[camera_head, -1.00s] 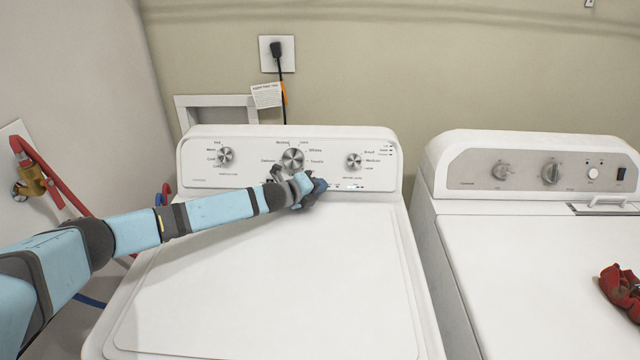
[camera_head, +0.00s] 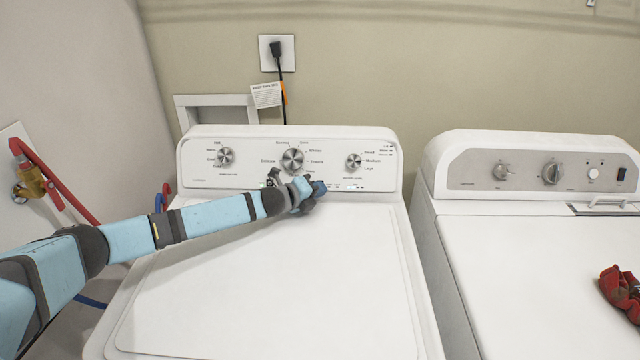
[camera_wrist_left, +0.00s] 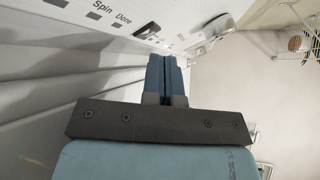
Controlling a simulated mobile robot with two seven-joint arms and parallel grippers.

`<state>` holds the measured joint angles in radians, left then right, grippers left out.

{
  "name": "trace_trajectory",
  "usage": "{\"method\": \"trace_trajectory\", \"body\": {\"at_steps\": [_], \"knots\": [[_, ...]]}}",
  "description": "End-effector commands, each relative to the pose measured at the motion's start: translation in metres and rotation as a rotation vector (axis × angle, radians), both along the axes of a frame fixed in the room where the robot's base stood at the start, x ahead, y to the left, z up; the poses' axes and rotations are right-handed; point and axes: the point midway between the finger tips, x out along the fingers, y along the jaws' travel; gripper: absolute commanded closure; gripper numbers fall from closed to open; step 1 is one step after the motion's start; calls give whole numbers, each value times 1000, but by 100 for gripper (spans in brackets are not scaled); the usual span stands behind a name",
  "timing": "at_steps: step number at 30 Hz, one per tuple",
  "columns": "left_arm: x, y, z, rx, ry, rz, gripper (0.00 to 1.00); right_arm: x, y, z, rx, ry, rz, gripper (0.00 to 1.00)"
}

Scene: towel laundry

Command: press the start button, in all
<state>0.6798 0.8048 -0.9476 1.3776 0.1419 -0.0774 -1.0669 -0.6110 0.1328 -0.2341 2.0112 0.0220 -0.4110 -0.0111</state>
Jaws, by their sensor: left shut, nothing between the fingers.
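The white washer (camera_head: 270,270) stands in the middle of the head view, with its control panel (camera_head: 220,178) at the back. My left gripper (camera_head: 319,187) is at the panel's lower edge, below and right of the middle knob (camera_head: 292,160). Its fingers are shut and empty, and they also show closed together in the left wrist view (camera_wrist_left: 167,76). In that view a dark oval button (camera_wrist_left: 147,30) sits on the panel past the "Spin" and "Done" labels, just up and left of the fingertips. I cannot tell whether they touch the panel. No button is labelled start legibly.
A second white machine (camera_head: 530,270) stands to the right, with a red cloth (camera_head: 620,288) on its top. A left knob (camera_head: 225,156) and a right knob (camera_head: 354,161) flank the middle one. Red hoses (camera_head: 55,180) run along the left wall.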

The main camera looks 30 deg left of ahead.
Motion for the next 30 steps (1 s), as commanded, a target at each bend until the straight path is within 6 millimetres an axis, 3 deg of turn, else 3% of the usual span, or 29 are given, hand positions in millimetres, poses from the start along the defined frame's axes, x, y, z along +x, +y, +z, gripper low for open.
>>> {"method": "trace_trajectory", "body": {"at_steps": [1,12,30], "knots": [[-9,-5,-7,0,17,-5,100,0,0,5,0,0,0,26],[-35,-17,13,0,9,-4,100,0,0,22,0,0,0,26],[-37,-18,17,0,4,-3,100,0,0,23,0,0,0,26]]}}
